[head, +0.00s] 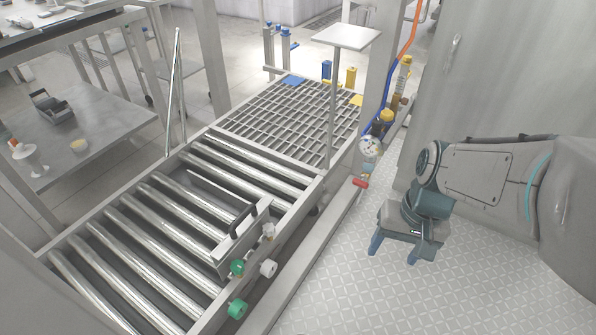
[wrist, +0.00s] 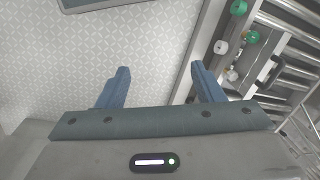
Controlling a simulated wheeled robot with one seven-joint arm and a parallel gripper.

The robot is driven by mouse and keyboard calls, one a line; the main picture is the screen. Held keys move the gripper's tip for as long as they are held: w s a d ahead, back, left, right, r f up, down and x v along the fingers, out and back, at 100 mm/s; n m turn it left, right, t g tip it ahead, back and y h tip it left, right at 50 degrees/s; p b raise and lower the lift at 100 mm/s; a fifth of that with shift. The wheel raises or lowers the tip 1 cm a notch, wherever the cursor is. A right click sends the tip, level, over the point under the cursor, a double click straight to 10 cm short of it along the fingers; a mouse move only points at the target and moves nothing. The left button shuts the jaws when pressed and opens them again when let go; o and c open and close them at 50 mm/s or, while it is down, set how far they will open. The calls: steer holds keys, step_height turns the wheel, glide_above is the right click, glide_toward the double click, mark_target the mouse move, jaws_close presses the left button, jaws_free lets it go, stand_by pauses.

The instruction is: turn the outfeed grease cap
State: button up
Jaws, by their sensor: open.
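Several small round caps sit on the near side of the roller conveyor. In the head view there is an upper green cap (head: 237,268), a lower green cap (head: 237,308), a white cap (head: 268,268) and a pale fitting (head: 268,230). I cannot tell which one is the outfeed grease cap. In the wrist view, green caps (wrist: 238,7) (wrist: 252,37) and a white cap (wrist: 221,47) show at the upper right, beyond the right finger. My gripper (head: 394,252) is open and empty, pointing down over the floor, right of the caps and apart from them. Its two blue fingers also show in the wrist view (wrist: 160,68).
The roller conveyor (head: 150,225) fills the left, with a raised metal bracket (head: 241,235) above the caps. A rail (head: 300,275) runs along the floor between conveyor and gripper. A red-handled valve (head: 360,183) and gauge (head: 370,146) stand behind. The patterned floor (head: 350,300) is clear.

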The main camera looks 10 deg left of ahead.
mark_target(273, 233)
steer(key=w+a+f+m+g+y+p, duration=0.1)
steer(key=w+a+f+m+g+y, duration=0.1)
steer(key=w+a+f+m+y, duration=0.55)
steer(key=w+a+f+m+g+y, duration=0.1)
steer(key=w+a+f+m+y, duration=0.1)
steer(key=w+a+f+y, duration=0.6)
steer(key=w+a+f+m+t+h, duration=0.1)
steer(key=a+f+m+t, duration=0.1)
steer(key=f+m+t, duration=0.7)
steer(key=w+a+f+m+t+h, duration=0.1)
steer(key=a+f+m+t, duration=0.4)
steer(key=f, duration=0.9)
steer(key=shift+m+g, duration=0.35)
steer(key=shift+g, duration=0.05)
steer(key=b+x, duration=0.1)
steer(key=x, duration=0.4)
steer(key=b+x, duration=0.2)
steer(key=x, duration=0.3)
steer(key=shift+w+r, duration=0.1)
steer(key=shift+w, duration=0.45)
steer(key=c, duration=1)
